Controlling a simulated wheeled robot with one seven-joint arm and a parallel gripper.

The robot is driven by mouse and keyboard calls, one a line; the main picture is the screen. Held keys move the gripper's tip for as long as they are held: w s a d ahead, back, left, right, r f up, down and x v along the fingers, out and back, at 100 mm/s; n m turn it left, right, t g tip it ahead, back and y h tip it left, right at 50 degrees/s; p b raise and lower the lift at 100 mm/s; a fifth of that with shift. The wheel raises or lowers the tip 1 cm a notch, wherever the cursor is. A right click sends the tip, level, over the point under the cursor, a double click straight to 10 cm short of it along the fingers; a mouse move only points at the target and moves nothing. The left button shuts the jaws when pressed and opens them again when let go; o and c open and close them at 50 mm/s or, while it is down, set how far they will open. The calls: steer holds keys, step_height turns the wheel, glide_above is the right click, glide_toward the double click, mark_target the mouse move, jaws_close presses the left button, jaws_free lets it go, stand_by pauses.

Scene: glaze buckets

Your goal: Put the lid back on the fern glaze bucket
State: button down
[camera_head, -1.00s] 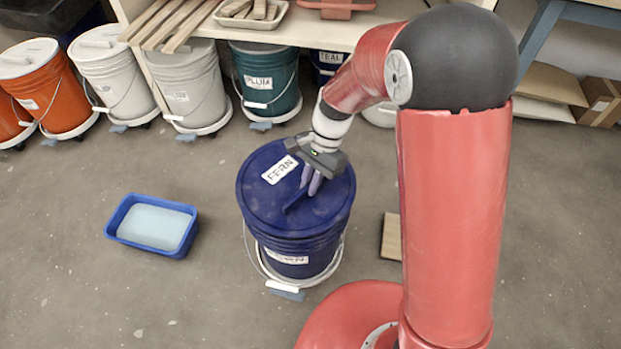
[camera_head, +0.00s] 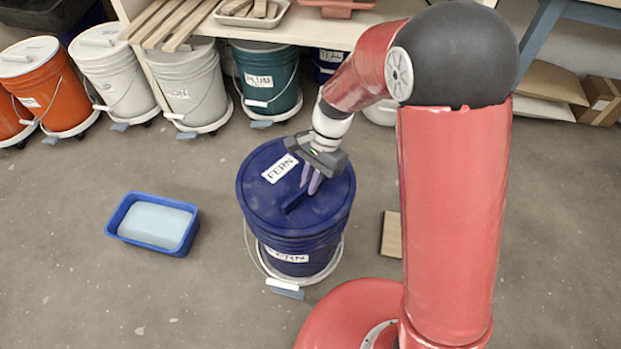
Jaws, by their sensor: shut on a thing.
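The fern bucket (camera_head: 300,250) is dark blue and stands upright on a white wheeled base in the middle of the floor. A dark blue lid (camera_head: 262,205) labelled FERN lies over its top and looks about level with the rim. I cannot tell whether it is fully seated. My gripper (camera_head: 311,186) comes down from above and is shut on the lid's raised handle (camera_head: 297,202). The fingertips partly hide the handle.
A blue tub (camera_head: 152,223) with pale contents sits on the floor to the left. A small wooden board (camera_head: 391,235) lies to the right. Floor around the fern bucket is clear.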

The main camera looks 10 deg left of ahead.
steer(key=shift+f, duration=0.85)
stand_by(1.4)
steer(key=c, duration=1.4)
jaws_free()
steer(key=shift+o, duration=0.5)
steer(key=o, duration=0.4)
steer(key=shift+r, duration=0.1)
steer(key=shift+r+p, duration=1.85)
steer(key=shift+r, duration=1.55)
